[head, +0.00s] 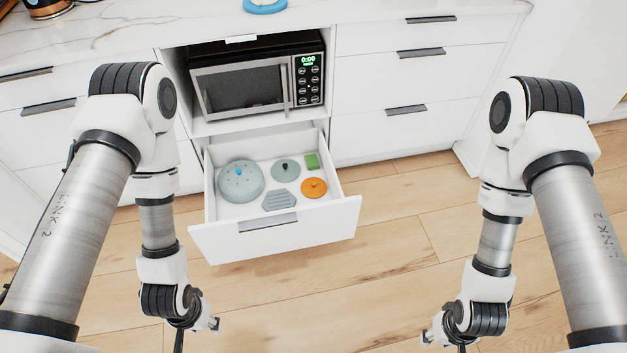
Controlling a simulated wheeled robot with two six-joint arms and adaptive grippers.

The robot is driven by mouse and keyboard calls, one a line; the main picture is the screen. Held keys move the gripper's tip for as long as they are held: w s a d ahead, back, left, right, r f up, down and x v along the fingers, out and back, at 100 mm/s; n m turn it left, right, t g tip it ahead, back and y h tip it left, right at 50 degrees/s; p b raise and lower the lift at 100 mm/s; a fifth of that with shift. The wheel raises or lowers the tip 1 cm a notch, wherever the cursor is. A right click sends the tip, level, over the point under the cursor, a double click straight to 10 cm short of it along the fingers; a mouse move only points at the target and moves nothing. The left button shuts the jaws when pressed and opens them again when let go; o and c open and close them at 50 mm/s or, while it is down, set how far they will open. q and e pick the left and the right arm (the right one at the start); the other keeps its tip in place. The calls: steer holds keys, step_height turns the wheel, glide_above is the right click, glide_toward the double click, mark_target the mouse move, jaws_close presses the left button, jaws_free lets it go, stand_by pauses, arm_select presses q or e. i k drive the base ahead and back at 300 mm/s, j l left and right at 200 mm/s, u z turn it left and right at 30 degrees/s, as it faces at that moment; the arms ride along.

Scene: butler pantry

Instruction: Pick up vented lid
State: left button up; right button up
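The vented lid appears to be the large pale grey-blue round lid (233,190) with small dark holes and a blue knob. It lies in the left part of the open white drawer (330,215) below the microwave. My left gripper (211,325) hangs in front of the drawer, low in the picture and apart from the lid. My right gripper (430,337) hangs low to the right, far from the drawer. Both grippers are small and partly hidden by my wrists, so their opening is unclear. Nothing is seen in either gripper.
The drawer also holds a grey-green round lid (279,171), an orange round lid (313,188), a green block (312,160) and a grey ridged piece (281,200). The microwave (250,87) sits in a niche above. The wooden floor (340,290) between my arms is clear.

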mark_target(312, 187)
steer(key=i+j+z, duration=0.1)
steer(key=i, duration=0.6)
steer(key=i+j+z, duration=0.1)
steer(key=i, duration=0.6)
